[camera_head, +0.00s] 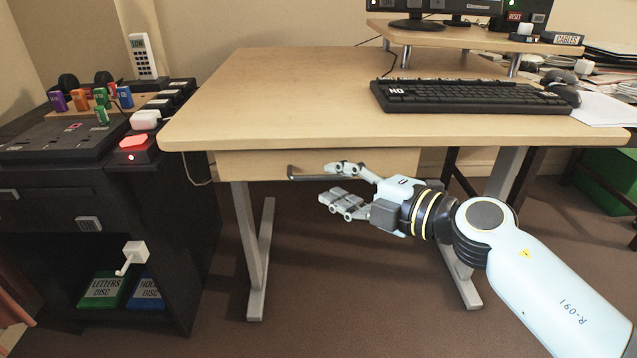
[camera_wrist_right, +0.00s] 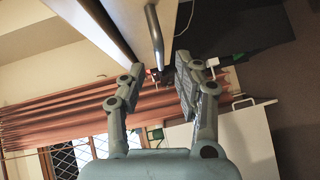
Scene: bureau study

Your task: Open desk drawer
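The desk drawer (camera_head: 240,163) is a pale wood front under the desk top (camera_head: 270,95) and looks closed. Its dark bar handle (camera_head: 303,178) runs along the front, its right part hidden behind my gripper. My right gripper (camera_head: 338,183) is open and empty, level with the handle's right end. In the right wrist view the handle (camera_wrist_right: 155,35) shows as a grey bar beyond the spread fingertips of my gripper (camera_wrist_right: 160,66), in line with the gap. I cannot tell whether any finger touches it. My left gripper is not in view.
A black keyboard (camera_head: 465,96) and a mouse (camera_head: 563,93) lie on the desk. A dark cabinet (camera_head: 150,215) with a red-lit button box (camera_head: 136,150) stands at the left. Metal desk legs (camera_head: 249,250) stand below, with open floor between them.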

